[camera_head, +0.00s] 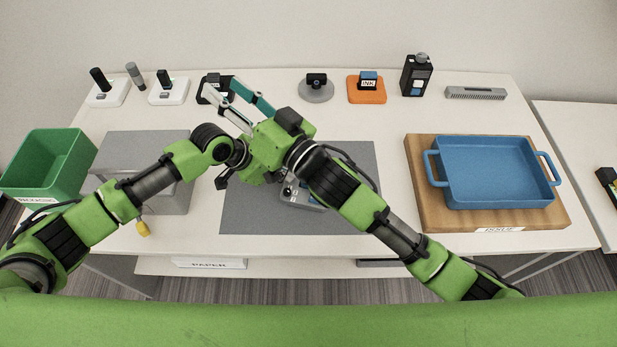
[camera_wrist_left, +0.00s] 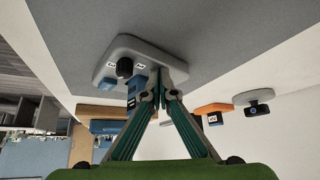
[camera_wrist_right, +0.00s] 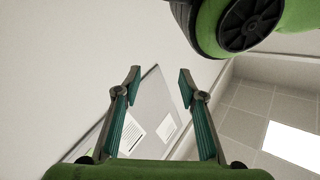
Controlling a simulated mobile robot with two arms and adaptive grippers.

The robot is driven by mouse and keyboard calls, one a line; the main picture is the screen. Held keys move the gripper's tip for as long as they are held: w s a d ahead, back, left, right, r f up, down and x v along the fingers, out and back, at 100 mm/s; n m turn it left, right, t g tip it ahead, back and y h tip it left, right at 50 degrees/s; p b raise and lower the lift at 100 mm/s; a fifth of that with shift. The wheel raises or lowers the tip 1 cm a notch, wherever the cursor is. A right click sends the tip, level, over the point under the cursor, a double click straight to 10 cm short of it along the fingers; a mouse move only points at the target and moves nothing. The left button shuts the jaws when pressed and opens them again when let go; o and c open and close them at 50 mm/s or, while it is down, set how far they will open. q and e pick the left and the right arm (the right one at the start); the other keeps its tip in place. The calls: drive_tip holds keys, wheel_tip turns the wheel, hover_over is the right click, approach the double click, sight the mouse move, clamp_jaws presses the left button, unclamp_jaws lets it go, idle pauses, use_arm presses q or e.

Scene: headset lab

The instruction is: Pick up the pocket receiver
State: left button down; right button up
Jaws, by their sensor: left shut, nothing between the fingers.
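I cannot tell for certain which small device is the pocket receiver. My left gripper (camera_wrist_left: 163,78) is shut and empty, beside a grey device (camera_wrist_left: 150,53) with a black knob on the mat. In the head view, my right arm partly hides that device (camera_head: 302,200).
Small devices on white stands (camera_head: 167,95), a grey disc (camera_head: 316,93) and an orange stand (camera_head: 366,95) line the back. A blue tray (camera_head: 495,140) sits on a wooden board (camera_head: 415,180). A green bin (camera_head: 45,160) is at left. My arms cross over the grey mat (camera_head: 240,215).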

drive_tip(key=w+d+f+n+g+h, duration=0.2)
drive_tip(key=w+d+f+g+h, duration=0.1)
drive_tip(key=w+d+f+h, duration=0.7)
drive_tip(key=s+d+f+n+g, duration=0.7)
drive_tip(key=s+d+n+g, duration=0.15)
drive_tip(key=s, duration=0.25)
drive_tip(key=shift+g+h, duration=0.3)
drive_tip(key=shift+g, duration=0.05)
drive_tip(key=x, duration=1.1)
drive_tip(key=shift+a+f, duration=0.1)
drive_tip(key=shift+a, duration=0.05)
drive_tip(key=shift+c, duration=0.5)
clamp_jaws()
